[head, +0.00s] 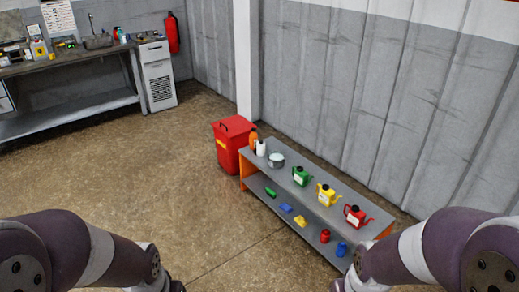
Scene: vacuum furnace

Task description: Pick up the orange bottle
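The orange bottle (253,138) stands upright at the far left end of the low grey bench's top (316,211). A white bottle (261,148) stands just in front of it and hides part of its lower body. My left arm comes in at the bottom left and my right arm at the bottom right. Both reach down past the lower edge of the picture, so neither gripper shows. Both arms are well short of the orange bottle.
A metal pot (277,160) and green (300,176), yellow (326,194) and red (355,216) cans stand along the bench top. Small coloured items lie on its lower shelf. A red bin (231,146) stands behind its left end. The floor to the left is clear.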

